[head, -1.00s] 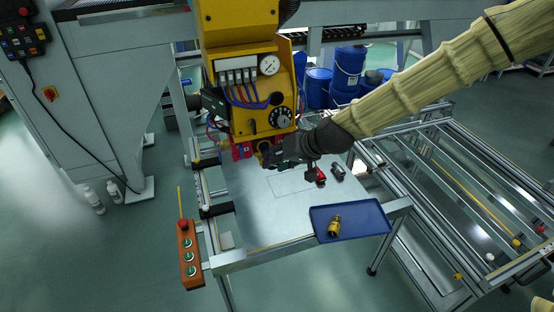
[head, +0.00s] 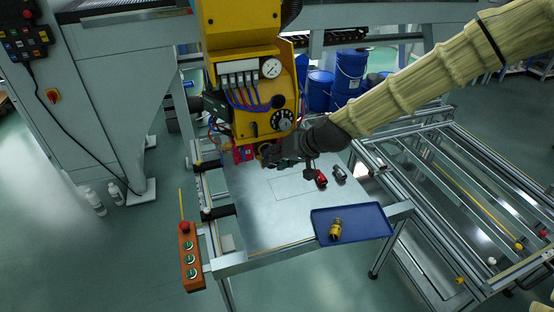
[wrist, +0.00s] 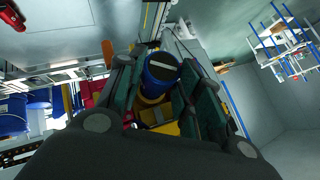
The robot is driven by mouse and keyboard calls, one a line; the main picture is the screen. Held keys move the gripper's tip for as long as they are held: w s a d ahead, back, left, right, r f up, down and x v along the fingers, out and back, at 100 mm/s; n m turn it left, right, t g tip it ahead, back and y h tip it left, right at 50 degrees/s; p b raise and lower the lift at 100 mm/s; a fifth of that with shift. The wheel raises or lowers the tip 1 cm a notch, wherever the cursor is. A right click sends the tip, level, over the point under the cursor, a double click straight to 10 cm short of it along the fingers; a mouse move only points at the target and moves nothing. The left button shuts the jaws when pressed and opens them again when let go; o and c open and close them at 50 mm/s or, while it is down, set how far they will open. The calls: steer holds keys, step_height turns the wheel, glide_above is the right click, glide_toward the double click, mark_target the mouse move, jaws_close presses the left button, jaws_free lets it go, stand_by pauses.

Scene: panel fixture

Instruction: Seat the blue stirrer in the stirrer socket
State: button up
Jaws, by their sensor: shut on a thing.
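The blue stirrer (wrist: 160,70) shows in the wrist view as a dark blue round body with a pale stripe on its end, between the fingers of my gripper (wrist: 160,85). A yellow ring (wrist: 150,99) lies right by it; I cannot tell whether this is the stirrer socket or whether the stirrer is inside it. In the head view my gripper (head: 268,158) is just under the yellow machine head (head: 250,95), beside a yellow ring. The stirrer is hidden there by the gripper.
A red block (head: 243,153) is left of the gripper. A red part (head: 321,179) and a grey part (head: 339,173) lie on the metal table (head: 265,225). A blue tray (head: 370,220) holds a yellow part (head: 335,229). An orange button box (head: 189,258) hangs at the left edge.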

steer(key=shift+w+a, duration=0.15)
steer(key=shift+w, duration=0.35)
steer(key=shift+w+a, duration=0.15)
steer(key=shift+w, duration=0.35)
steer(key=o, duration=1.2)
steer(key=shift+v, duration=6)
steer(key=shift+c, duration=0.4)
